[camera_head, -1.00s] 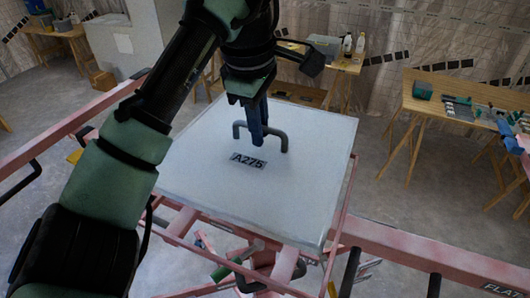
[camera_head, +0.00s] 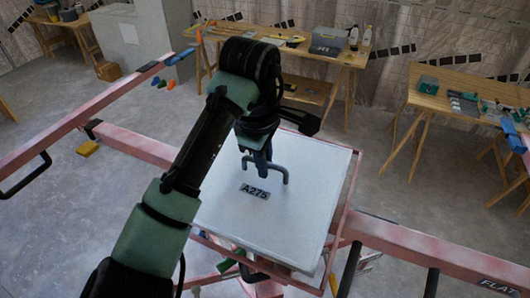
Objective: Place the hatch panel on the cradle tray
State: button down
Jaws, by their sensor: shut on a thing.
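The hatch panel (camera_head: 290,228) is a pale grey square plate with a dark handle on top and a label reading A275. My gripper (camera_head: 265,172) is at the handle (camera_head: 281,170), shut on it near its left part. The panel looks about level and lies over the pink frame of the lift's cradle tray (camera_head: 342,212), whose rim shows along the panel's right and front edges. Most of the tray is hidden under the panel. I cannot tell whether the panel rests on it or hangs slightly above.
Pink rails (camera_head: 430,262) run out to the right and left of the cradle. Wooden benches (camera_head: 462,100) with tools stand at the back and right. A grey cabinet (camera_head: 130,38) stands at the back left. Open concrete floor (camera_head: 90,205) lies at the left.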

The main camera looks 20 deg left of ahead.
aim_at(260, 184)
jog(key=shift+r, duration=0.1)
jog(key=c, duration=1.3)
grip_release()
jog(key=shift+f, duration=0.2)
jog(key=o, duration=0.4)
jog(key=shift+r, duration=0.15)
jog(key=shift+r+b, duration=0.3)
jog(key=shift+b, duration=0.05)
jog(key=r, duration=0.3)
jog(key=s+r, duration=0.1)
jog(key=r, duration=0.3)
jog(key=s+r+b, duration=0.1)
jog(key=r, duration=0.3)
jog(key=shift+s+r, duration=0.1)
jog(key=shift+s, duration=0.1)
